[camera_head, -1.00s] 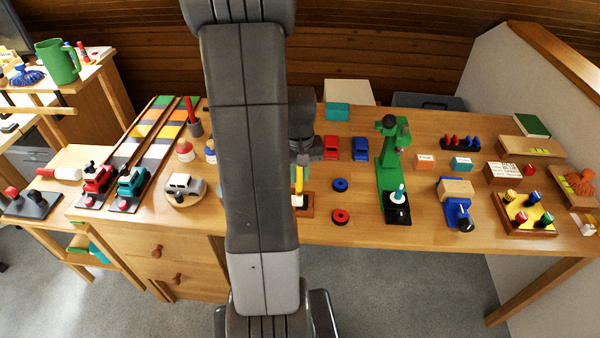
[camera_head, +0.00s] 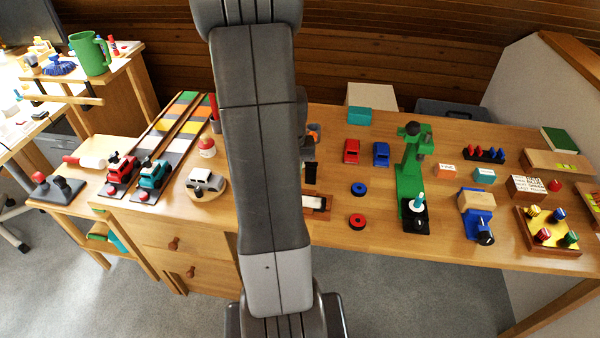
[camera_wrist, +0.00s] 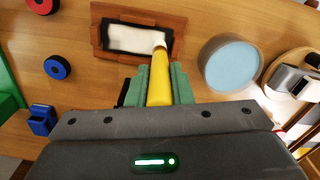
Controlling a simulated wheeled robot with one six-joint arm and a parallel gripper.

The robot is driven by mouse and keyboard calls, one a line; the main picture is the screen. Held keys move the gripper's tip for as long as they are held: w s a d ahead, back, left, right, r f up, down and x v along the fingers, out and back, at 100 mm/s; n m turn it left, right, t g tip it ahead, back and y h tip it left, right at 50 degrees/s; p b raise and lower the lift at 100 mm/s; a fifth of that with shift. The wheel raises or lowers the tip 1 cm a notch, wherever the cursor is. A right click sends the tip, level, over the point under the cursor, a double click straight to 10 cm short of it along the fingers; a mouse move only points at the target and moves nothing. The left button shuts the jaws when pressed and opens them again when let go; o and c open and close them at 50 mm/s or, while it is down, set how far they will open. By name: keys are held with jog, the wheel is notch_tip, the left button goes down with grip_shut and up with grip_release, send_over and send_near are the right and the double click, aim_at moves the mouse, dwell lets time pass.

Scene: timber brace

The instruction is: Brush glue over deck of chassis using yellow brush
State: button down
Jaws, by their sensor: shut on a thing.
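My gripper (camera_wrist: 158,76) has green fingers shut on the yellow brush (camera_wrist: 159,88) in the wrist view. The brush's pale tip is over the right end of a whitish deck (camera_wrist: 130,39), and I cannot tell whether it touches. The deck lies inside a reddish-brown wooden frame (camera_wrist: 97,36). In the head view the frame (camera_head: 327,213) shows just right of my arm, partly covered, and the brush cannot be made out. A round container with a light blue inside (camera_wrist: 230,62) stands right of the frame in the wrist view; I cannot tell its contents.
Red (camera_head: 357,221) and blue (camera_head: 359,189) wheels lie right of the frame. A green press (camera_head: 411,165) stands beyond them. A white toy car on a round wooden base (camera_head: 205,183) is to the left. Red (camera_head: 352,151) and blue (camera_head: 381,154) car bodies lie behind.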

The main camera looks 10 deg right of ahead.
jog(key=s+d, duration=0.2)
jog(key=d, duration=0.5)
jog(key=shift+d, duration=0.3)
dwell(0.4)
jog(key=shift+s, duration=0.1)
jog(key=shift+r+p, duration=2.35)
jog(key=shift+r, duration=0.65)
jog(key=shift+r, duration=0.1)
notch_tip(320, 180, up, 3)
jog(key=shift+f+p, duration=0.1)
jog(key=shift+p, duration=1.05)
